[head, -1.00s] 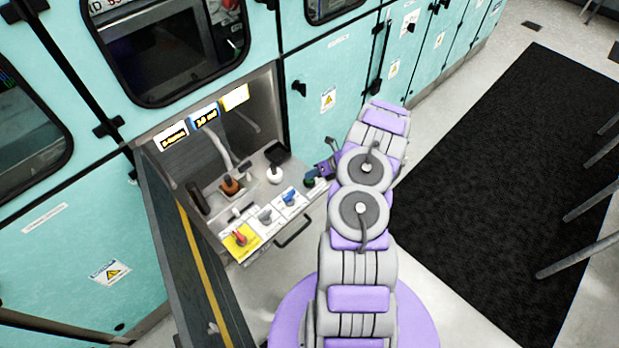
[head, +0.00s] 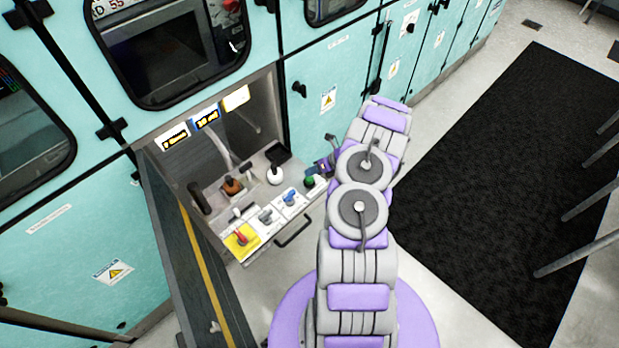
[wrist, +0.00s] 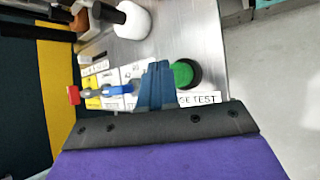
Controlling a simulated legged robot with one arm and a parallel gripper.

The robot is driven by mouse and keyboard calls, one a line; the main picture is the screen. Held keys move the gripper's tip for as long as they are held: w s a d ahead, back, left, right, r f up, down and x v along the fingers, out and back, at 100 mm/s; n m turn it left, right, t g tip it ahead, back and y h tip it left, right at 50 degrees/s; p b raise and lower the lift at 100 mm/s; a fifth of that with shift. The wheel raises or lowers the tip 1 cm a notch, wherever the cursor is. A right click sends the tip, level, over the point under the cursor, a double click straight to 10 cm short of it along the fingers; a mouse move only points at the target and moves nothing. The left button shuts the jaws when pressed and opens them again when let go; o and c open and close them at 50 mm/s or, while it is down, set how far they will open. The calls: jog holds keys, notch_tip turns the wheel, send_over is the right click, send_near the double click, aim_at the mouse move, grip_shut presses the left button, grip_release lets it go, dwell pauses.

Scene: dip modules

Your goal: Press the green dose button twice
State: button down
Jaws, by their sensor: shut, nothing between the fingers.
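The green button (head: 310,181) is a round knob at the right end of the control shelf in the head view. In the head view my gripper (head: 322,168) is small, just above and right of the button. I cannot tell whether it touches the cap.
The shelf (head: 262,238) also bears a blue switch (head: 290,196), a grey knob (head: 265,215), a red knob on yellow (head: 241,239) and a white round knob (head: 275,175). An open dark door (head: 185,250) stands at left.

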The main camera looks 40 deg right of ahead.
aim_at(312, 178)
jog(key=shift+r+p, duration=1.7)
jog(key=shift+r, duration=0.8)
dwell(0.7)
notch_tip(312, 178, up, 4)
jog(key=p, duration=0.3)
jog(key=shift+f, duration=0.2)
jog(key=shift+f, duration=0.1)
jog(key=shift+f+b, duration=2.4)
jog(key=shift+f, duration=1.9)
jog(key=shift+f, duration=0.35)
